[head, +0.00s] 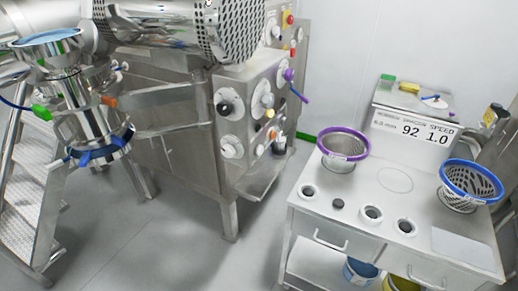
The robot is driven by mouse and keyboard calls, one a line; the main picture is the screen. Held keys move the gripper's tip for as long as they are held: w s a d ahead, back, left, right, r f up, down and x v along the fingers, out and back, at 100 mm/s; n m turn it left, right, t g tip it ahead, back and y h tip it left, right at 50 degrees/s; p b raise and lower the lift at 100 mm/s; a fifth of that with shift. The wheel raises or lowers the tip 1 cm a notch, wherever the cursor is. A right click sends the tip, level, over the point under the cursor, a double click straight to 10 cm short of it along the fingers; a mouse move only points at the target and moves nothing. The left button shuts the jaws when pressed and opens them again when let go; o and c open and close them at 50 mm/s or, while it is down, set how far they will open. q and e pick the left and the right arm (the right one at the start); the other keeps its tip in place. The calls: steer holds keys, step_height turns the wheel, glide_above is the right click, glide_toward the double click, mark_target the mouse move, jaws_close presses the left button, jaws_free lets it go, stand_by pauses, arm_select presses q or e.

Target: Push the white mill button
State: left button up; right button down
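A steel machine cabinet (190,160) stands in the middle of the view. Its front panel (250,85) carries several round knobs and buttons. Other pale round parts sit nearby. I cannot tell which one is the white mill button. Neither of my grippers shows, and nothing is seen touching the panel.
A steel table (395,220) at right holds a purple-rimmed basket (343,147) and a blue-rimmed basket (470,183). A steel mill-like assembly (85,95) and steps (28,200) stand at left. Floor (165,235) before the cabinet is clear.

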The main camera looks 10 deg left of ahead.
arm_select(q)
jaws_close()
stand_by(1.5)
